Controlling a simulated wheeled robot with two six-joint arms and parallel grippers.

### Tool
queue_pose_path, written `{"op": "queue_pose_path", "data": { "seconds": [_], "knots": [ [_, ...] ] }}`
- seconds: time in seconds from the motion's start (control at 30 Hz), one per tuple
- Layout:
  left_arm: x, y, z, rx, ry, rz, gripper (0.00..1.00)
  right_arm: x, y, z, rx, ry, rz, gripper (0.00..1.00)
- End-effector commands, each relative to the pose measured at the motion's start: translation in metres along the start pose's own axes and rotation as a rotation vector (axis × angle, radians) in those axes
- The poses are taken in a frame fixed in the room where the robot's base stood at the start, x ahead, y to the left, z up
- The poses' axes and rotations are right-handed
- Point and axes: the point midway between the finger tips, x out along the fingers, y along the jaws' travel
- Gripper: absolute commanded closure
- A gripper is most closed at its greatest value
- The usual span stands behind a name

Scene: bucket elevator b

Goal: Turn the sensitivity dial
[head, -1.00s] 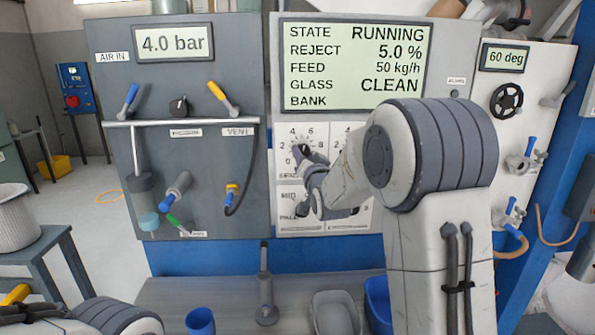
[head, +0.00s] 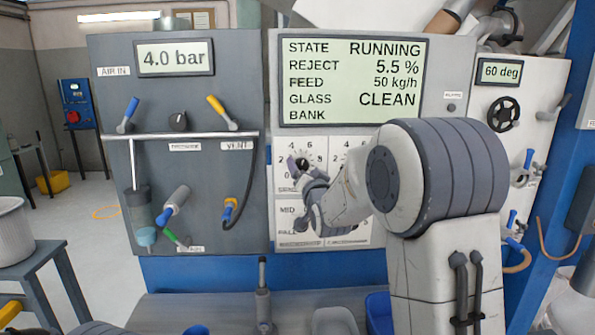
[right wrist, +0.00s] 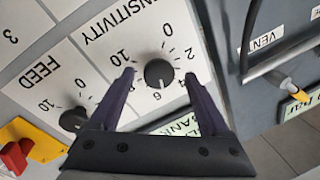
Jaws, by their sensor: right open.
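The sensitivity dial (right wrist: 159,73) is a round black knob on a white panel printed SENSITIVITY, with a scale from 0 to 10. In the right wrist view my right gripper (right wrist: 158,75) is open, one dark finger on either side of the dial, with gaps visible between fingers and knob. In the head view my right gripper (head: 298,166) is at the upper left of the white dial panel (head: 286,208), partly covering the dial and its scale. The display (head: 352,80) above reads RUNNING, REJECT 5.5 %, FEED 50 kg/h, CLEAN. My left gripper is not seen.
A FEED dial (right wrist: 73,119) sits beside the sensitivity dial. A grey panel (head: 225,175) with levers, valves and a 4.0 bar gauge stands to the left. A handwheel (head: 503,114) is at the right. A bench (head: 200,303) runs below, with blue and grey containers.

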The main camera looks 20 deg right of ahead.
Motion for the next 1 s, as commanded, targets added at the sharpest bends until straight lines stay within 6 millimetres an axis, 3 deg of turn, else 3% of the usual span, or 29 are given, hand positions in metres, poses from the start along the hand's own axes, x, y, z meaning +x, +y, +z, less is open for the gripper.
{"op": "queue_pose_path", "data": {
  "seconds": [0.3, 0.5, 1.0],
  "knots": [
    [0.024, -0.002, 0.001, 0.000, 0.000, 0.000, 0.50, -0.059, 0.001, 0.001, 0.000, 0.004, -0.002, 0.19],
    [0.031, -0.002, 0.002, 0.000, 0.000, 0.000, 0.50, -0.086, 0.000, 0.001, 0.000, 0.003, -0.003, 0.19],
    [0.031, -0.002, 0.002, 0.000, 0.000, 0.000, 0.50, -0.093, -0.001, 0.000, 0.000, 0.001, -0.002, 0.19]
  ]
}}
